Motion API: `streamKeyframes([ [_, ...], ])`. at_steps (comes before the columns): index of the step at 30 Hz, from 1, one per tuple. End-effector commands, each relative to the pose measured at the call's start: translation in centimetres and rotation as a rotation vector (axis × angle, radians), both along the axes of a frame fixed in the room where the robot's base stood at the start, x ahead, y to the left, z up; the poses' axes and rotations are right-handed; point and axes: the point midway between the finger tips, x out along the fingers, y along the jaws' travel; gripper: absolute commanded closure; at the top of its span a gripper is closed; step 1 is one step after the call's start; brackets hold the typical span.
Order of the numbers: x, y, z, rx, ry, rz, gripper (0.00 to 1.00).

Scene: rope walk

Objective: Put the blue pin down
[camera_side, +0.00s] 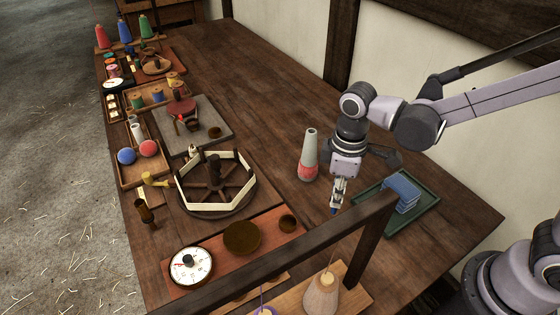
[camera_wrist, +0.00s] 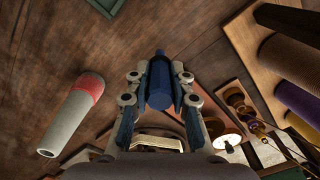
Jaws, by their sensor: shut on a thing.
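The blue pin (camera_wrist: 160,83) is between the fingers of my gripper (camera_wrist: 160,95) in the wrist view, with bare wood behind it. My gripper is shut on it. In the side view my gripper (camera_side: 337,205) points down over the wooden table, between the grey and red cone and the green tray. There only a small dark blue bit shows at the fingertips. I cannot tell whether the pin touches the table.
A grey and red cone (camera_side: 309,155) stands left of my gripper. A green tray (camera_side: 425,222) with blue blocks (camera_side: 402,192) lies to the right. A dark wooden frame (camera_side: 330,225) crosses in front. A spoked wheel (camera_side: 240,196) stands left. Bare table (camera_side: 265,90) lies behind.

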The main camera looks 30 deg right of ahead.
Motion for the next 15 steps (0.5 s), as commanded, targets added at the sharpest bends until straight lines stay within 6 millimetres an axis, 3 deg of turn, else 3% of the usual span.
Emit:
streamKeyframes([
  [9, 0.0, 0.0, -3.4, 0.0, 0.0, 0.0, 1.0],
  [15, 0.0, -0.1, -3.7, 0.0, 0.0, 0.001, 1.0],
])
